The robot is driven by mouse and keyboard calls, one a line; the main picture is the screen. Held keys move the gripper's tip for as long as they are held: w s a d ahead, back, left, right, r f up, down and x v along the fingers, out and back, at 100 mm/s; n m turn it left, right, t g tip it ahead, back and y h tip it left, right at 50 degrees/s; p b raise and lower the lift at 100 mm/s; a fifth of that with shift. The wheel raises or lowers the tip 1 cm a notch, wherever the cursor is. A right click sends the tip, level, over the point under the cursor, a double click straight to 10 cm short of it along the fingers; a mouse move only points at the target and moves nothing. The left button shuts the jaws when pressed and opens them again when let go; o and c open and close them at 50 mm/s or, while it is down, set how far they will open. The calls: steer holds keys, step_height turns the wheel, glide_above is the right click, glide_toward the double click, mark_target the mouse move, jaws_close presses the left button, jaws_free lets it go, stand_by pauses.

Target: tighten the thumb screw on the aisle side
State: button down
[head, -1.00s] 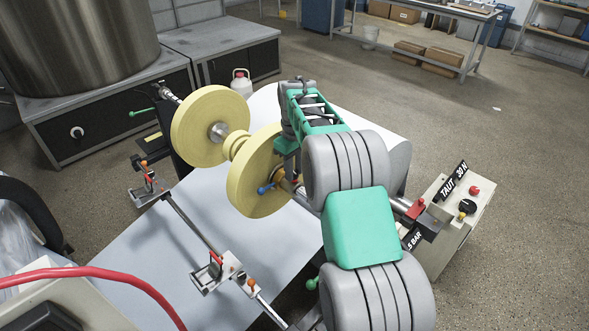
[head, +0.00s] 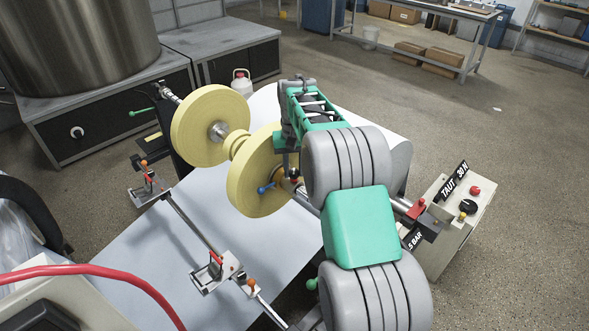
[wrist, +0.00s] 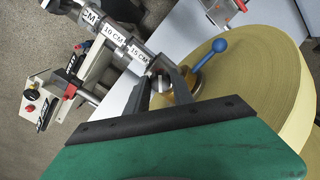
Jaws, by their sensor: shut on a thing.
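In the wrist view my gripper (wrist: 164,82) has its two dark fingers closed on a small silver thumb screw (wrist: 161,85). The screw sits at a brass collar on the shaft (wrist: 117,42), against the face of the near yellow roll (wrist: 250,85). A lever with a blue ball (wrist: 219,46) sticks out beside the fingers. In the head view my gripper (head: 291,168) reaches down next to the near yellow roll (head: 250,182). The blue ball (head: 263,189) shows there too, but my arm and fingers hide the screw.
A second yellow roll (head: 195,130) sits farther along the shaft. A control box (head: 458,205) with a red button stands at the right. A rail with orange-knobbed clamps (head: 215,270) crosses the white web (head: 165,250). The floor at the right is open.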

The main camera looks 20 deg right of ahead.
mark_target(293, 171)
steer(key=m, duration=0.4)
steer(key=shift+w+r+m, duration=0.1)
steer(key=shift+m, duration=2.8)
steer(key=c, duration=1.1)
jaws_free()
step_height(293, 171, up, 7)
steer(key=shift+r+b, duration=0.2)
steer(key=shift+b, duration=0.6)
steer(key=shift+r, duration=0.15)
steer(key=shift+a, duration=0.1)
